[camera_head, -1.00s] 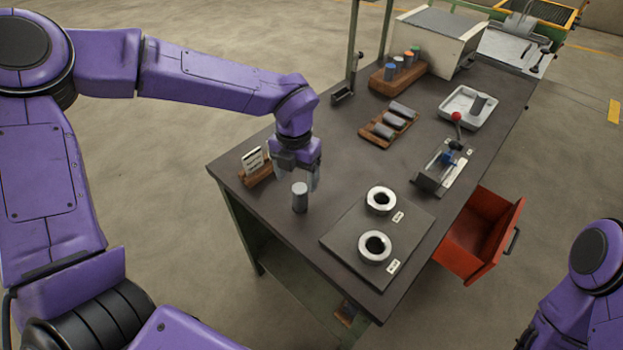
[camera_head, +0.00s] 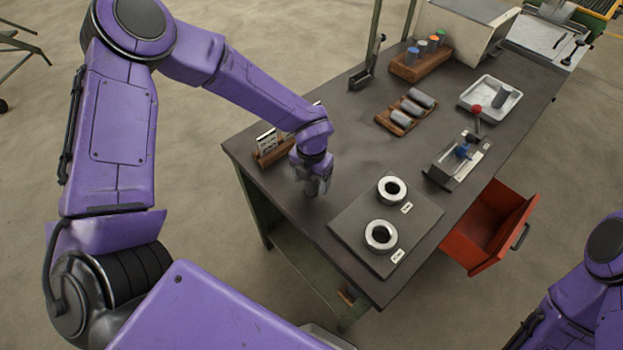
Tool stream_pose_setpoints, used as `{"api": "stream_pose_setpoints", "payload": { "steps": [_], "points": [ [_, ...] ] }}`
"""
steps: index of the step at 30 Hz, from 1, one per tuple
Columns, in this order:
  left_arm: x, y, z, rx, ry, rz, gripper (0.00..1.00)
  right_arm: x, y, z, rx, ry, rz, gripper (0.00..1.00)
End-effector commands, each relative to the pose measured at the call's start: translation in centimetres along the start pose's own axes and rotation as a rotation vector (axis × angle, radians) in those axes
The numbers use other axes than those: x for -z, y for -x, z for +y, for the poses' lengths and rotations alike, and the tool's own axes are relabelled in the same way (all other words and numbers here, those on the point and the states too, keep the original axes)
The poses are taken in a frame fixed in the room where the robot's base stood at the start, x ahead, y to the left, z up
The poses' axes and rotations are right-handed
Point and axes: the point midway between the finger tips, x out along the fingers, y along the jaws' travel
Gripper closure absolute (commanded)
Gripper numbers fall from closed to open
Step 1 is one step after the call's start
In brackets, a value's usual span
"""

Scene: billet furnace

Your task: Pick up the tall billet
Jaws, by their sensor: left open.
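My left gripper (camera_head: 314,187) points down at the near left part of the dark bench (camera_head: 345,133), beside the plate with two rings. It is open, with its fingers low near the bench top. The tall billet, a grey upright cylinder a second ago, stood at this spot. It is now hidden by the gripper or cannot be told apart from its grey fingers. Whether the fingers touch it cannot be seen. My right arm (camera_head: 590,290) shows at the lower right; its gripper is out of view.
A wooden card holder (camera_head: 268,155) stands close left of the gripper. The ring plate (camera_head: 350,222) lies right. Farther back are a rack of lying cylinders (camera_head: 385,122), a lever fixture (camera_head: 445,172), a white tray (camera_head: 467,97) and a wooden block (camera_head: 420,70). A red drawer (camera_head: 470,245) hangs open.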

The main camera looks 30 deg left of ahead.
Motion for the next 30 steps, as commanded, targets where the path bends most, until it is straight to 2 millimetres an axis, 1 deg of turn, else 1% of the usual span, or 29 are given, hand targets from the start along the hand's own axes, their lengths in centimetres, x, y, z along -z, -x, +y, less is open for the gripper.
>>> {"api": "stream_pose_setpoints", "payload": {
  "steps": [2,3,5,6,8,9,17,20,23,26,29,30],
  "points": [
    [0.0,0.0,0.0,0.0,0.0,0.0,0.27,0.0,0.0,0.0,0.0,0.0,0.0,0.57],
    [0.0,0.0,0.0,0.0,0.0,0.0,0.4,0.0,0.0,0.0,0.0,0.0,0.0,0.57],
    [0.0,0.0,0.0,0.0,0.0,0.0,0.6,0.0,0.0,0.0,0.0,0.0,0.0,0.57],
    [0.0,0.0,0.0,0.0,0.0,0.0,0.73,0.0,0.0,0.0,0.0,0.0,0.0,0.57],
    [0.0,0.0,0.0,0.0,0.0,0.0,0.92,0.0,0.0,0.0,0.0,0.0,0.0,0.57],
    [0.0,0.0,0.0,0.0,0.0,0.0,1.0,0.0,0.0,0.0,0.0,0.0,0.0,0.57],
    [-0.1,0.2,0.0,0.001,-0.001,-0.002,1.0,0.0,0.0,0.0,0.0,0.0,0.0,0.57],
    [-0.1,0.5,0.0,0.001,0.0,-0.004,1.0,-0.1,-0.1,0.0,0.0,0.0,0.0,0.57],
    [-0.2,1.4,0.0,0.002,0.0,-0.005,1.0,-0.1,-0.2,0.0,0.0,0.0,0.0,0.57],
    [-0.2,2.9,-0.1,0.003,0.0,-0.007,1.0,-0.2,-0.5,0.0,0.0,0.0,0.0,0.57],
    [0.6,4.5,-1.2,0.003,-0.004,-0.006,1.0,-0.5,-1.2,-0.1,0.0,0.0,0.0,0.57],
    [1.0,5.3,-1.7,0.003,-0.004,-0.007,1.0,-0.6,-1.5,-0.1,0.0,0.0,0.0,0.57]
  ]
}}
